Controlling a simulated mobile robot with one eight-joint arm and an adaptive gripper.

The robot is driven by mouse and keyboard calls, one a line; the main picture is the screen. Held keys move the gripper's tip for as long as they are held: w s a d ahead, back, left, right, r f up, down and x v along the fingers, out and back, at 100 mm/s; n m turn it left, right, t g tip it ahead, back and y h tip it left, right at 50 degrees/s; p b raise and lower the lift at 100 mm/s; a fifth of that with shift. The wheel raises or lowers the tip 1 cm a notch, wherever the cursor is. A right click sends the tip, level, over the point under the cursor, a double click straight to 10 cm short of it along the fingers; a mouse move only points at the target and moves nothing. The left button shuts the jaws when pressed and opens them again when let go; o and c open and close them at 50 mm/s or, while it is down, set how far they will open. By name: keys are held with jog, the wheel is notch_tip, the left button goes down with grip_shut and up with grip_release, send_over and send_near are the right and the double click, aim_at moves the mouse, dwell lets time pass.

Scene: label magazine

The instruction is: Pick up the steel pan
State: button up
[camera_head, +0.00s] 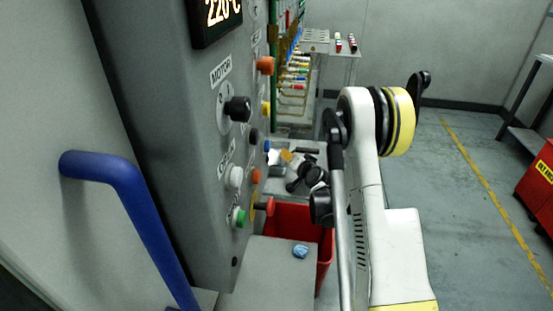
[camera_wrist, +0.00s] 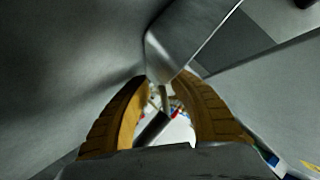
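In the wrist view my gripper (camera_wrist: 165,77) shows two ribbed yellow-brown fingers, with their tips a little apart. A bright, rounded steel piece (camera_wrist: 178,50) lies at or just beyond the fingertips and runs up to the right. It may be part of the steel pan, but too little shows to be sure. I cannot tell whether the fingers touch it. Through the gap between the fingers a dark bar and small coloured bits show. In the head view I cannot make out the pan or the fingertips.
A grey control cabinet (camera_head: 170,110) with knobs and a blue handle (camera_head: 122,190) fills the left. Beside it are a grey surface with a blue lump (camera_head: 300,251), a red bin (camera_head: 325,262) and a cluttered low table (camera_head: 285,180).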

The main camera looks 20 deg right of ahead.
grip_shut()
jog(key=shift+r, duration=0.15)
